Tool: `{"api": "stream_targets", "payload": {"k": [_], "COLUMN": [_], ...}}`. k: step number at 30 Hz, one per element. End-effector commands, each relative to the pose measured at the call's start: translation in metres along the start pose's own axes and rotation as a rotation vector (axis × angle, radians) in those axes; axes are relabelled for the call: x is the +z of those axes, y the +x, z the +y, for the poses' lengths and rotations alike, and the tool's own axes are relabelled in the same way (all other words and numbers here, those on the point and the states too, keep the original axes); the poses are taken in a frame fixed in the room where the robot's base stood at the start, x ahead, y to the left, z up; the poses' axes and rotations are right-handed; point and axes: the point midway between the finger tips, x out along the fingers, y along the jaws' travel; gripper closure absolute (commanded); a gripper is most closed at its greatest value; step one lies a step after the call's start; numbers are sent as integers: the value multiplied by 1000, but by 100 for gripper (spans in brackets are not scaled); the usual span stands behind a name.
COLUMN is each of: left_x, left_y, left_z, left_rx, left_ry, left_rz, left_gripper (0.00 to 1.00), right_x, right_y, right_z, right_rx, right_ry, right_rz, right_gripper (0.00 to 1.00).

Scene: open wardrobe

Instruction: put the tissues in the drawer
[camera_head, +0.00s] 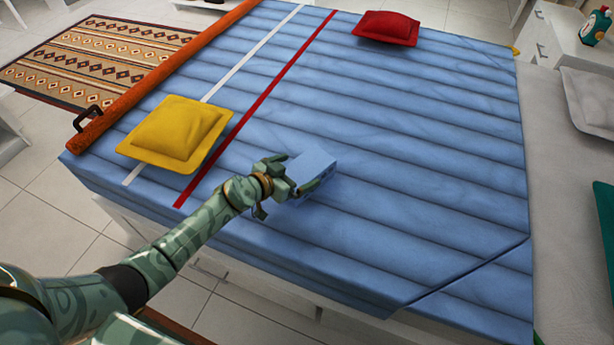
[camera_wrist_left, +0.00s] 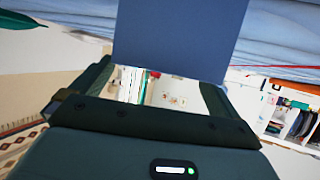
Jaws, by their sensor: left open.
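A plain blue box (camera_head: 316,168), which looks like the tissues, rests on the blue quilted bed (camera_head: 420,190) near its front edge. My left gripper (camera_head: 297,188) is at the box's near side, its fingers open beside it. In the left wrist view the box (camera_wrist_left: 180,38) stands large just beyond the open fingers; whether they touch it I cannot tell. White drawer fronts (camera_head: 207,266) show under the bed's front edge, partly hidden by my arm. A white cabinet (camera_head: 545,45) with drawer handles stands at the upper right. My right gripper is not in view.
A yellow cushion (camera_head: 176,132) lies left of the box and a red cushion (camera_head: 387,27) at the far side. An orange roll (camera_head: 165,75) edges the bed's left side. A patterned rug (camera_head: 95,60) lies on the floor. The bed right of the box is clear.

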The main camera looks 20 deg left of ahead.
Motion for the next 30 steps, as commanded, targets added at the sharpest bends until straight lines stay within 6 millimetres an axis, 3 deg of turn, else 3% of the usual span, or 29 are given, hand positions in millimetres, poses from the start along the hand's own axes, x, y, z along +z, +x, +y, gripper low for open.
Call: {"api": "stream_targets", "payload": {"k": [1, 4, 12, 13, 18, 19, 21, 30], "left_x": [10, 7, 1, 1, 1, 1, 1, -6], "left_y": [12, 24, 27, 27, 27, 27, 27, 25], "left_z": [-1, 0, 0, 0, 0, 0, 0, 0], "left_rx": [1, 1, 0, 0, 0, 0, 0, 0], "left_ry": [0, 0, 0, 0, 0, 0, 0, 0], "left_rz": [-5, -5, -1, -1, -1, -1, 0, 2], "left_gripper": [0, 0, 0, 3, 50, 54, 58, 58], "right_x": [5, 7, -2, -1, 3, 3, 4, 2], "right_y": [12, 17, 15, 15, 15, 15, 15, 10], "right_z": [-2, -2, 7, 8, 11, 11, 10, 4], "right_rx": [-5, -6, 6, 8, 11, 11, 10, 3], "right_ry": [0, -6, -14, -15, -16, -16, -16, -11], "right_rz": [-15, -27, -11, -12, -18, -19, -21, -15], "right_gripper": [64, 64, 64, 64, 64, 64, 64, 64]}}
